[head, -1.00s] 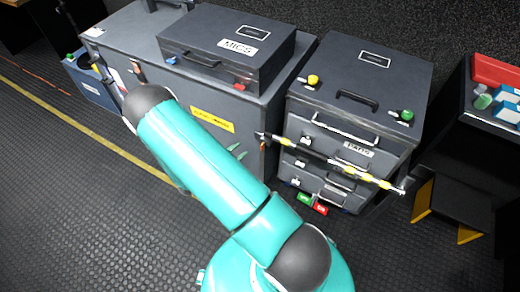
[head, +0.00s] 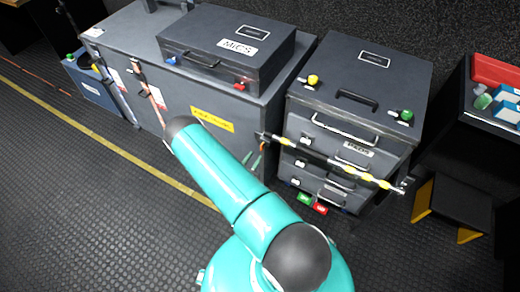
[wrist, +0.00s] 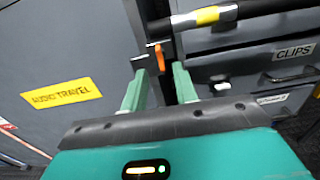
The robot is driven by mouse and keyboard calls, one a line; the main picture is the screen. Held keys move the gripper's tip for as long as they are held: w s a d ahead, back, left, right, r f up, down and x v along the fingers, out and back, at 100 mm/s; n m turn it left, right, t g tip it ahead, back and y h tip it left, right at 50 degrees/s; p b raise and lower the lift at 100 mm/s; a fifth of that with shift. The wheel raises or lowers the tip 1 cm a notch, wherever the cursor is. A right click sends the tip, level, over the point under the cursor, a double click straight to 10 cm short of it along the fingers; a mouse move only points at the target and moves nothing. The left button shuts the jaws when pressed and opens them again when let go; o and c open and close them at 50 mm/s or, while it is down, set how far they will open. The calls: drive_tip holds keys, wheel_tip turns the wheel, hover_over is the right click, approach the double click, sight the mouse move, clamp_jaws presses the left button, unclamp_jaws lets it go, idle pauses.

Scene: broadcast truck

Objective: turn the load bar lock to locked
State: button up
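The load bar (head: 330,160) is a dark and silver bar with yellow bands, running across the front of the grey drawer case. At its left end is a small orange lever (head: 262,145), which I take to be the lock. In the wrist view the orange lever (wrist: 159,56) hangs below the left end of the bar (wrist: 215,15). My gripper (wrist: 158,80) is open, with its two teal fingers apart. The lever shows just beyond and between the fingertips, with nothing gripped. In the head view, the fingertips (head: 252,159) are just below the lever, partly hidden by my arm.
A large grey case (head: 160,110) with a yellow label stands left of the drawers, with a MICS case (head: 225,50) on top. Green and red tags (head: 312,203) sit low by the drawers. A black stand (head: 455,205) is at right. Floor at left is clear.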

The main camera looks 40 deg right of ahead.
sight(261, 148)
drive_tip(key=x, duration=0.6)
drive_tip(key=shift+s, duration=0.1)
clamp_jaws()
